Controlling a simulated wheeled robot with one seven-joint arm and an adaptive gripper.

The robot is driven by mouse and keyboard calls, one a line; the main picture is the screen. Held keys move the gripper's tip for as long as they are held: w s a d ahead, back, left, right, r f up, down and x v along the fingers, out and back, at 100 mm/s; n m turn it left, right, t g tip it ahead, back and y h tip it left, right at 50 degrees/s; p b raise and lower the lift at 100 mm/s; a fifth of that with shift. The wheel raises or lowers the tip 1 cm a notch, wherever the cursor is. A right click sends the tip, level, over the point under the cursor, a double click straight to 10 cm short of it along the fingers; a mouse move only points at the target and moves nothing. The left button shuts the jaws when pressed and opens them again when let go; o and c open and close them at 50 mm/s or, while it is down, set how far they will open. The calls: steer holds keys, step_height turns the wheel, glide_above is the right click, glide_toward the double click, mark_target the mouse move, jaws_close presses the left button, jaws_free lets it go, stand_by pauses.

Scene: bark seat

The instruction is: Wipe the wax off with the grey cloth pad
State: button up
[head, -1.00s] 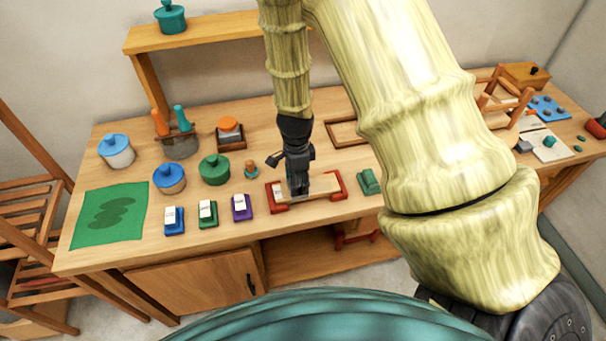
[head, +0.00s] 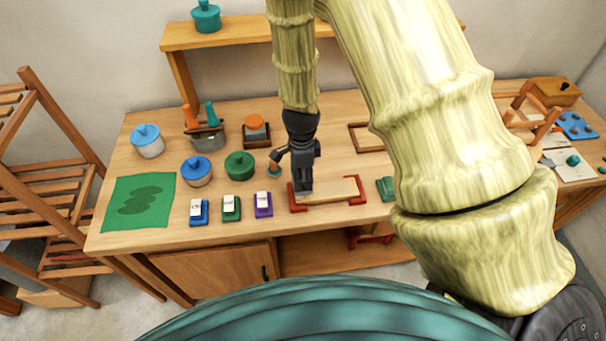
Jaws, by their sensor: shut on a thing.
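A pale wooden board (head: 338,190) lies on the bench between red end holders (head: 365,187). My gripper (head: 304,188) points straight down over the left end of the board. It is shut on the grey cloth pad (head: 303,199), which shows only as a small dark grey block at the fingertips and appears to be down on the board. Most of the pad is hidden by the fingers. I make out no wax on the bare part of the board; the left end is covered by my gripper.
Blue, green and purple blocks with white labels (head: 231,207) stand left of the board, lidded pots (head: 197,171) and a knobbed peg (head: 274,169) behind them. A green block (head: 386,189) is close on the right. A green mat (head: 140,202) lies far left.

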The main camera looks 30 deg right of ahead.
steer(key=shift+r+p, duration=0.7)
steer(key=shift+r, duration=0.95)
steer(key=shift+d, duration=0.1)
